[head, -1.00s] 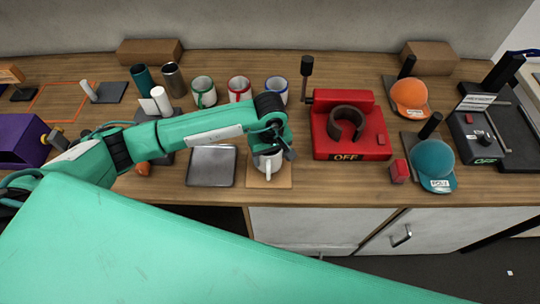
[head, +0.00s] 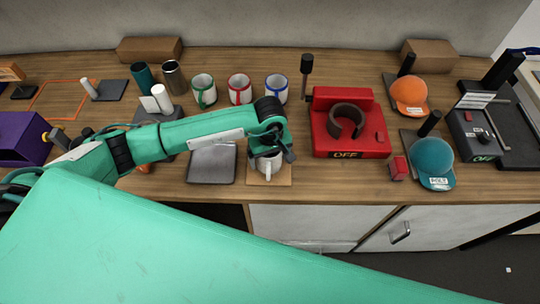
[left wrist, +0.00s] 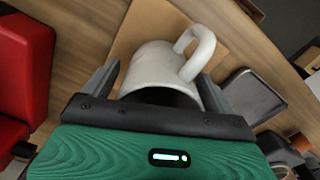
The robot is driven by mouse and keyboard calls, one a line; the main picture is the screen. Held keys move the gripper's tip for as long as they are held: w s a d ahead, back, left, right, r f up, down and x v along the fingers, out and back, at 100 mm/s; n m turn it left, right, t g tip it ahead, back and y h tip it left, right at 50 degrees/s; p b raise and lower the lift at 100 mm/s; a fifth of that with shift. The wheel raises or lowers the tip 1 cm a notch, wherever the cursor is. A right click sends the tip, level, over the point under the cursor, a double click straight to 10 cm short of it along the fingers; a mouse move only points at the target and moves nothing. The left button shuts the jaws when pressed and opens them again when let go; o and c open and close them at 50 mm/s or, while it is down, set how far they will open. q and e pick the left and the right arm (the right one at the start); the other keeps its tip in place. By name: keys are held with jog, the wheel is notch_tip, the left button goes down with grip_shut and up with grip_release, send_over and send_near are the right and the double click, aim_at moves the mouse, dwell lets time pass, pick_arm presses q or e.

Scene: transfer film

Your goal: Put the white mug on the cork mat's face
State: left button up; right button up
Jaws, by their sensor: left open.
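The white mug (head: 268,164) stands on the cork mat (head: 283,178) near the front edge of the counter. In the left wrist view the mug (left wrist: 160,66) has its handle towards the far right, and the cork mat (left wrist: 143,22) shows beyond it. My left gripper (head: 270,156) is directly over the mug. In the left wrist view its open fingers (left wrist: 158,88) stand on either side of the mug. The gripper hides the mug's top in the head view. My right gripper is not in view.
A grey metal tray (head: 212,163) lies left of the mat. A red mug press (head: 348,128) marked OFF stands to the right. Three mugs with coloured rims, one being the red-rimmed mug (head: 240,89), stand behind. A red block (head: 398,168) and a teal cap (head: 432,160) are farther right.

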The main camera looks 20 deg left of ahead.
pick_arm(q)
jog(key=shift+w+r+b, duration=0.1)
jog(key=shift+r+b, duration=0.25)
jog(key=shift+b, duration=0.05)
notch_tip(320, 180, up, 12)
jog(key=b, duration=0.4)
jog(key=shift+f+b, duration=0.25)
jog(key=shift+b, duration=0.1)
